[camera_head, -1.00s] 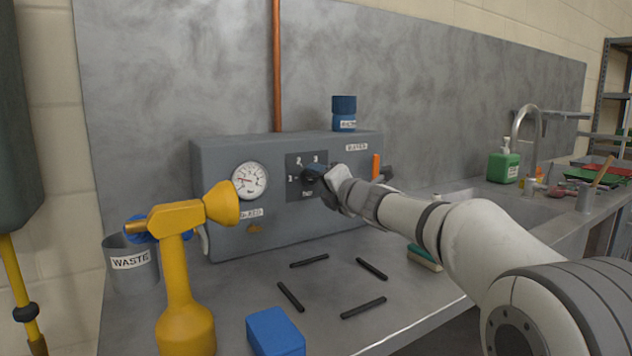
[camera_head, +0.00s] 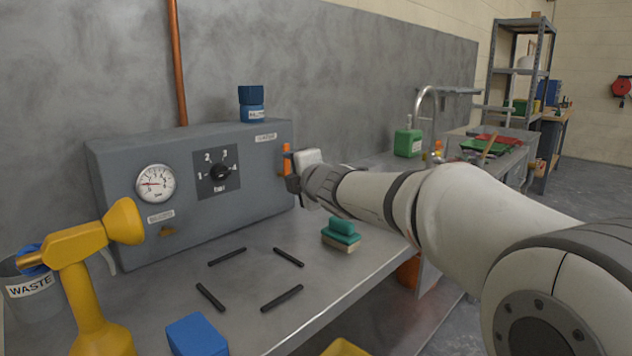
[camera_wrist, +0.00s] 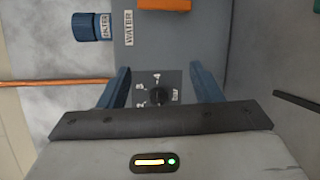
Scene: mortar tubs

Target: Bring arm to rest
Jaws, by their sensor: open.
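My gripper (camera_head: 292,182) is open and empty in front of the right end of the grey control box (camera_head: 130,205), beside an orange handle (camera_head: 287,158). My arm reaches in from the right, over the bench front. In the wrist view my gripper (camera_wrist: 163,80) shows two blue fingers spread apart with nothing between them. The black dial knob (camera_head: 220,173) on the box is uncovered, and it also shows beyond the fingers in the wrist view (camera_wrist: 158,96). Whether any finger touches the box I cannot tell.
Several black bars lie on the bench (camera_head: 245,290). A green brush (camera_head: 342,233) lies below my forearm. A blue jar (camera_head: 252,103) stands on the box.

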